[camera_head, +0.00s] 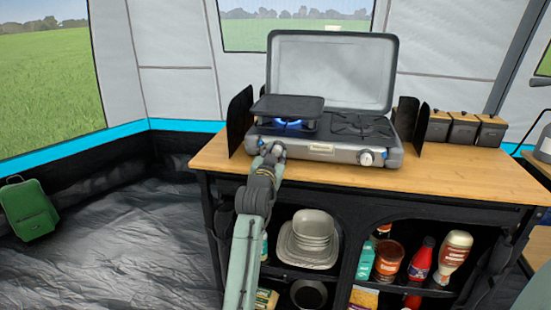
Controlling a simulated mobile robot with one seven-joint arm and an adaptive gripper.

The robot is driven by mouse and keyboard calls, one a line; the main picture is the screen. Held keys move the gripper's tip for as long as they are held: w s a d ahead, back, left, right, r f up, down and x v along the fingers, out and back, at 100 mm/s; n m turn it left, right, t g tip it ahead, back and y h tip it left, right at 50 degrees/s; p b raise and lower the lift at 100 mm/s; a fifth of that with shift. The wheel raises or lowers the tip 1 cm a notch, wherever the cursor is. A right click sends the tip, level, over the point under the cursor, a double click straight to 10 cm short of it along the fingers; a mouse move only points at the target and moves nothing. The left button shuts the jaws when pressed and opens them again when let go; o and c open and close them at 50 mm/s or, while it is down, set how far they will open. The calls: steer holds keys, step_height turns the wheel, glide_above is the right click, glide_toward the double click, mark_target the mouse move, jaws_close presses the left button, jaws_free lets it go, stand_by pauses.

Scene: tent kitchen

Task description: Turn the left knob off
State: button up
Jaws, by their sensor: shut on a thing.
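The camping stove (318,151) stands on the wooden counter with its lid up. A blue flame (288,123) burns on its left burner, under a dark flat griddle (288,106). My gripper (273,153) is at the left end of the stove's front panel, shut on the left knob (279,149), which it mostly hides. The knob's exact angle cannot be told. The right knob (367,157) is in plain view on the front panel, apart from my gripper. The right burner (358,127) is bare and shows no flame.
The wooden counter (440,172) is clear in front of the stove on the right. Dark wind panels flank the stove, and several wooden-lidded containers (463,129) stand at the right. Open shelves below hold bowls (312,228) and bottles.

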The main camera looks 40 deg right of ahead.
steer(key=m+b, duration=0.2)
steer(key=m, duration=0.1)
steer(key=shift+f+m, duration=0.1)
steer(key=shift+m, duration=0.3)
steer(key=m+b, duration=0.1)
steer(key=m, duration=0.2)
steer(key=shift+m, duration=0.3)
steer(key=m+b, duration=0.1)
steer(key=m, duration=0.2)
steer(key=shift+m, duration=0.4)
steer(key=m+b, duration=0.1)
steer(key=m, duration=0.8)
steer(key=shift+r+m, duration=0.2)
steer(key=shift+m, duration=0.2)
steer(key=m+p, duration=0.2)
steer(key=m, duration=0.4)
